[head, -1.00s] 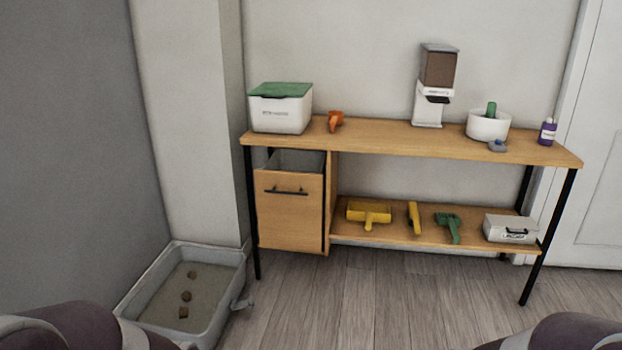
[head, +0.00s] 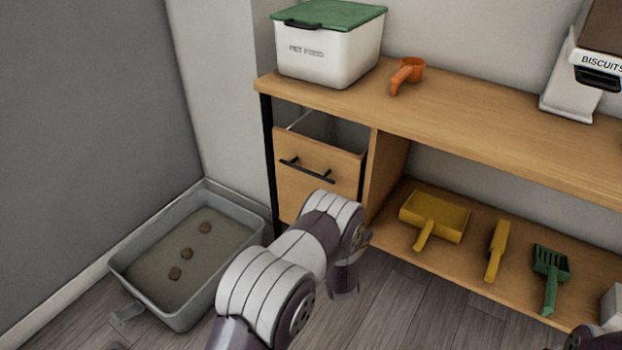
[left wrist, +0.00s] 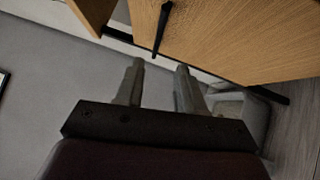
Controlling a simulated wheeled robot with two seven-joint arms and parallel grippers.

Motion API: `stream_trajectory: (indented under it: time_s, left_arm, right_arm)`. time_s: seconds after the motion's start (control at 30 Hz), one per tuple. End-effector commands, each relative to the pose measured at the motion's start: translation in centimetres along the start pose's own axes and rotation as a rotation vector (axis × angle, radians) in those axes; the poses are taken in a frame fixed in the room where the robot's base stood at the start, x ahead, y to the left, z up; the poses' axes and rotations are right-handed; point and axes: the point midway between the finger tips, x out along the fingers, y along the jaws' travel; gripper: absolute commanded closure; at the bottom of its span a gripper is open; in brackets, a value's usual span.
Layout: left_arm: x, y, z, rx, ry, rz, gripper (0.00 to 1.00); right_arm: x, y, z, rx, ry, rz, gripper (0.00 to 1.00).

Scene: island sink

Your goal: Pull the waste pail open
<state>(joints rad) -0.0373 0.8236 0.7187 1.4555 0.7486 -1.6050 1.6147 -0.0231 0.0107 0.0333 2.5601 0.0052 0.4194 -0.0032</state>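The waste pail is a grey bin (head: 332,130) behind a wooden front (head: 296,191), under the left end of the bench. The front stands close to the bench frame. A black bar handle (head: 307,171) crosses its upper part. My left arm reaches up before the front and hides its lower right; the left fingers cannot be made out in the head view. In the left wrist view my left gripper (left wrist: 160,70) has its fingers apart with nothing between them. The handle (left wrist: 162,28) lies just beyond the fingertips, apart from them. My right gripper is not in view.
A grey litter tray (head: 126,278) lies on the floor left of the bench. A pet food box (head: 325,62) and orange scoop (head: 406,75) stand on top.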

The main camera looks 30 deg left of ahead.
Motion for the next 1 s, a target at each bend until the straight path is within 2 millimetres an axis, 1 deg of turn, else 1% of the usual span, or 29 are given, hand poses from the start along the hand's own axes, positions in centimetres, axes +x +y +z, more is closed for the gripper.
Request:
stream_trajectory:
  time_s: [0.03, 0.2, 0.3, 0.4, 0.5, 0.6, 0.83, 0.87, 0.9, 0.93, 0.97, 1.0]
  left_arm:
    - [1.1, -0.2, -0.2, -0.003, 0.004, 0.005, 0.62]
    - [5.5, -0.4, -0.1, -0.003, 0.002, 0.004, 0.62]
    - [7.9, -0.4, -0.1, -0.001, 0.000, 0.003, 0.62]
    - [9.8, -0.3, 0.0, 0.000, -0.001, 0.002, 0.62]
    - [10.9, -0.1, 0.0, 0.001, -0.001, -0.001, 0.62]
    - [11.5, 0.1, 0.1, 0.001, -0.002, 0.000, 0.62]
    - [11.6, 0.2, 0.1, 0.002, -0.003, -0.001, 0.62]
    - [11.6, 0.2, 0.1, 0.002, -0.003, -0.001, 0.72]
    - [11.5, 0.2, 0.1, 0.002, -0.003, -0.001, 0.85]
    - [11.5, 0.2, 0.1, 0.002, -0.003, -0.001, 0.95]
    - [11.5, 0.1, 0.1, 0.002, -0.003, -0.001, 1.00]
    - [11.5, 0.1, 0.1, 0.002, -0.003, -0.001, 1.00]
  right_arm:
    - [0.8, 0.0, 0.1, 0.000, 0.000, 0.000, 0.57]
    - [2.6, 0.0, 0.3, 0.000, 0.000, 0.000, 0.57]
    - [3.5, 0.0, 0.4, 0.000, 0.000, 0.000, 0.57]
    - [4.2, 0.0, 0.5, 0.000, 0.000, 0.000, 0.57]
    - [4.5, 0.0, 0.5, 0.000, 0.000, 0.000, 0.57]
    - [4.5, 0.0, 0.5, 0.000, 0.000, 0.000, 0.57]
    - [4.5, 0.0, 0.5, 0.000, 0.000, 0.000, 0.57]
    - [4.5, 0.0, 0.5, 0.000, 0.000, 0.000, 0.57]
    - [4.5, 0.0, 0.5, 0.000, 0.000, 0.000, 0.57]
    - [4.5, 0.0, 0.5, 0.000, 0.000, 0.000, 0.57]
    - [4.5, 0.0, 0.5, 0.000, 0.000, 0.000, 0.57]
    - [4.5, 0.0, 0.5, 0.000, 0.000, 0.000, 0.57]
